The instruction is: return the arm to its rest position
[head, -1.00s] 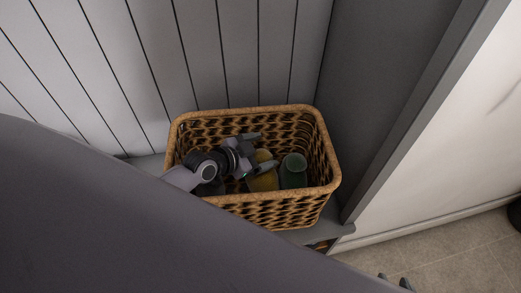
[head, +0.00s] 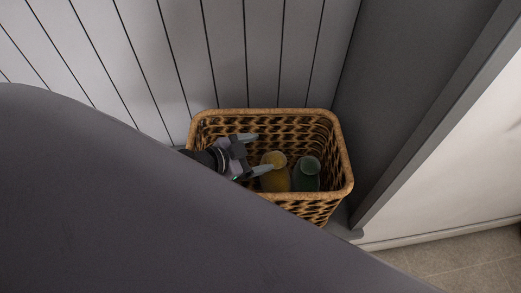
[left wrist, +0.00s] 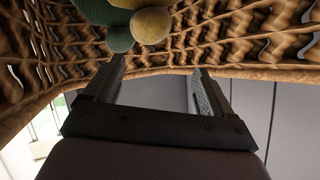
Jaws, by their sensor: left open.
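My left gripper (head: 256,154) is open and empty, reaching in over the left part of the wicker basket (head: 343,186). Its fingers point right, toward a yellow jar-like item (head: 274,178) in the basket. The lower finger's tip looks close to the yellow item; I cannot tell whether they touch. In the left wrist view, the open fingers (left wrist: 158,68) have nothing between them, and the yellow item (left wrist: 151,25) lies beyond their tips. My right gripper is out of view.
A green jar-like item (head: 307,174) stands in the basket, right of the yellow one. A panelled wall (head: 260,60) is behind the basket, and a grey side panel (head: 400,90) is close on its right. My own grey body covers the lower left.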

